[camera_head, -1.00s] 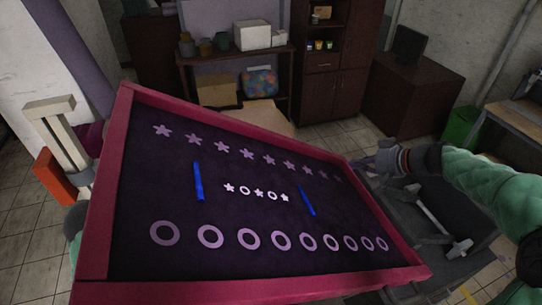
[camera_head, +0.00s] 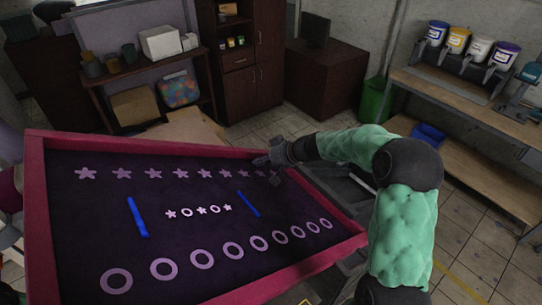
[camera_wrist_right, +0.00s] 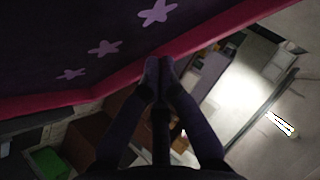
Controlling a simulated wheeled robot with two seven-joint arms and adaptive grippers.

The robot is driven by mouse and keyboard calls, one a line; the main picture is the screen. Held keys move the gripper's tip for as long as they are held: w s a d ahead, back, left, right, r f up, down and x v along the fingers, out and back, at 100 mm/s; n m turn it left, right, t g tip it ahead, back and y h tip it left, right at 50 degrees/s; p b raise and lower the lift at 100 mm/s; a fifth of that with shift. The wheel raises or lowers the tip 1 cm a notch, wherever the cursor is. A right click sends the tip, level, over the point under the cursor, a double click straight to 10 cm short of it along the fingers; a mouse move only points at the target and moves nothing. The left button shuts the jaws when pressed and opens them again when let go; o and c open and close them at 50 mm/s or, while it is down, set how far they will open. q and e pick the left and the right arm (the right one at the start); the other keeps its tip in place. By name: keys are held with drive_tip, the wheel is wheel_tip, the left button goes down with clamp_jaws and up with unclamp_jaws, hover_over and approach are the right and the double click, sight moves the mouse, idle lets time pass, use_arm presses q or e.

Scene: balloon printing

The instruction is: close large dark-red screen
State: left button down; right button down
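The large dark-red screen (camera_head: 36,215) stands raised and tilted at the left in the head view. Its dark purple mesh carries stars, rings and two blue strips. My right gripper (camera_head: 261,162) is at the screen's far right corner, overlapping the last stars in the picture. In the right wrist view, my right gripper (camera_wrist_right: 159,72) has its fingertips together against the red frame edge (camera_wrist_right: 205,42); I cannot tell whether they touch it. Nothing shows between the fingers. My left gripper is not in view.
A dark machine bed (camera_head: 335,192) shows partly behind my right arm. A workbench (camera_head: 470,105) with several paint buckets is at the right. Shelves (camera_head: 135,75) and a cabinet (camera_head: 250,82) stand at the back. Tiled floor is open at the lower right.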

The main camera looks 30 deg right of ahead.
sight(247, 173)
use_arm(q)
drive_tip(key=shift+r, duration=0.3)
use_arm(e)
drive_tip(key=shift+s+a+f, duration=0.1)
drive_tip(key=shift+a+f, duration=0.45)
drive_tip(key=shift+f, duration=0.3)
drive_tip(key=shift+s+a+f, duration=0.1)
drive_tip(key=shift+a+f, duration=0.4)
drive_tip(key=shift+f, duration=0.3)
